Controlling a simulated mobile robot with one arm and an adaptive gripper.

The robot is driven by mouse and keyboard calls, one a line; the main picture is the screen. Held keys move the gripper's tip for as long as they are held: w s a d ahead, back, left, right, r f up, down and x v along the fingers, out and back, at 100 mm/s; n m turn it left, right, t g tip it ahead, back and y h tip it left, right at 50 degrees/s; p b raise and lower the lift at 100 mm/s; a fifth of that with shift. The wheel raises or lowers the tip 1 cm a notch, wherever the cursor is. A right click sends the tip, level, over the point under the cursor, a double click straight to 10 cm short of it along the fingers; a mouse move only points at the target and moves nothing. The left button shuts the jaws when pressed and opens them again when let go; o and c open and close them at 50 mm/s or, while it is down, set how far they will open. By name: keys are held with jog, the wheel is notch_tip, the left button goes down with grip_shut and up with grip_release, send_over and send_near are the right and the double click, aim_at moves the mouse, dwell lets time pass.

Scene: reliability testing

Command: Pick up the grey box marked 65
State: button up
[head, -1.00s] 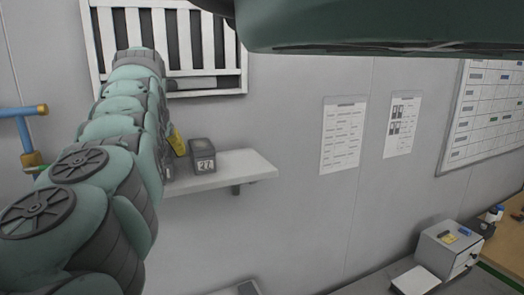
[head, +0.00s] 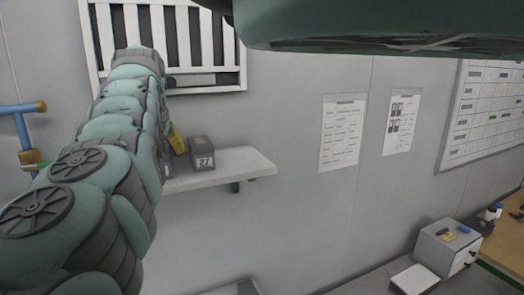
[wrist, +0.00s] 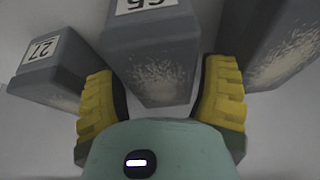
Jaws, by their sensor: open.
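My gripper (wrist: 162,72) is open, with one yellow finger on each side of this box's near end. I cannot tell whether either finger touches it. In the head view my arm hides the 65 box, and only a bit of a yellow finger (head: 177,141) shows beside the arm, just left of the box marked 27.
The grey box marked 27 (head: 201,153) stands on the white wall shelf (head: 235,166); it is left of my gripper in the wrist view (wrist: 48,68). Another grey box (wrist: 270,45) is close to the right finger. The shelf's right end is bare.

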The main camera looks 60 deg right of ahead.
jog(key=shift+f, duration=0.15)
jog(key=shift+c, duration=0.3)
dwell(0.3)
jog(key=c, duration=0.9)
